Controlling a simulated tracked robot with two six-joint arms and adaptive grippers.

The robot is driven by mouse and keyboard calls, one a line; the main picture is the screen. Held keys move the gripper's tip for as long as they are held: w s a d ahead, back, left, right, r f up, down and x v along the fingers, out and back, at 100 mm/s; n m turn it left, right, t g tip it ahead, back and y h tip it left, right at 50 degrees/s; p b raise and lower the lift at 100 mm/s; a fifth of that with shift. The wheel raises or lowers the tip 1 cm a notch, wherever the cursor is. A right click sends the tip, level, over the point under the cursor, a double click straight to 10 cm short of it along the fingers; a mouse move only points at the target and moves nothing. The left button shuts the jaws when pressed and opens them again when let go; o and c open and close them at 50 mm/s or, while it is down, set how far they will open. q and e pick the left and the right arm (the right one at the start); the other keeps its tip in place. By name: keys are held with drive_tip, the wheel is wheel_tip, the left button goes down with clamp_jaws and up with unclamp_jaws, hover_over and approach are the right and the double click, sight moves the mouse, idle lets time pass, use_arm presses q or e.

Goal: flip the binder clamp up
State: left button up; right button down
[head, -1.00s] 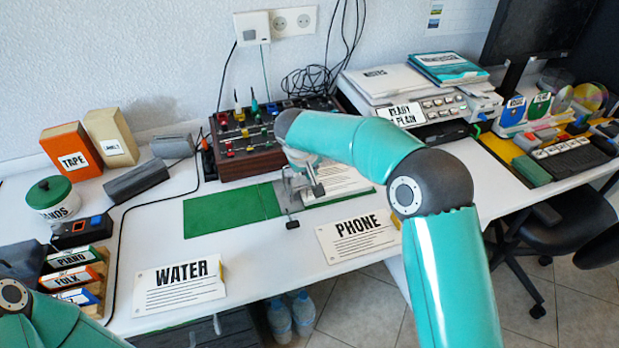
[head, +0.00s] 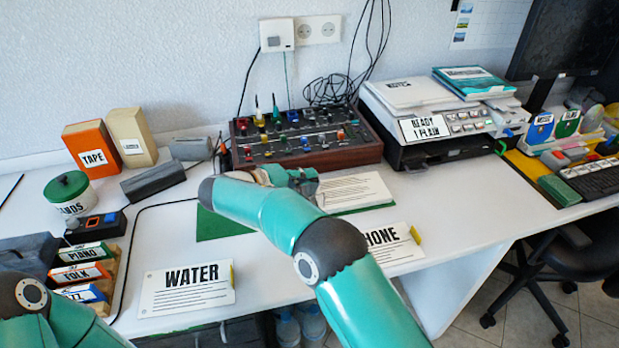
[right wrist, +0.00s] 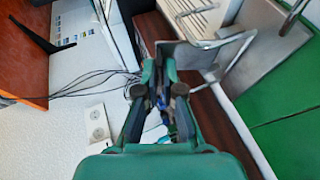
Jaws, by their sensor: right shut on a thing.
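The binder clamp (right wrist: 272,48) is a grey metal plate with bent wire loops in the right wrist view. It sits at the left end of the white printed sheet (head: 356,190) on the green board (head: 222,226). My right gripper (right wrist: 163,78) is shut on part of the clamp, at the left end of its metal in that view. The exact hold is partly hidden by the fingers. In the head view my right gripper (head: 302,178) is behind my forearm and hides most of the clamp. My left gripper is out of view; only its arm shows at lower left.
The mixer box (head: 330,150) with knobs stands just behind the board. A printer (head: 445,130) is at the right. A black cable (head: 135,228) crosses the left table.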

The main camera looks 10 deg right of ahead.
drive_tip(key=shift+a+f+n+t+h+b, duration=0.35)
drive_tip(key=shift+a+h, duration=0.3)
drive_tip(key=shift+h, duration=0.35)
drive_tip(key=c, duration=1.3)
unclamp_jaws()
drive_tip(key=shift+r, duration=0.1)
wheel_tip(320, 180, up, 10)
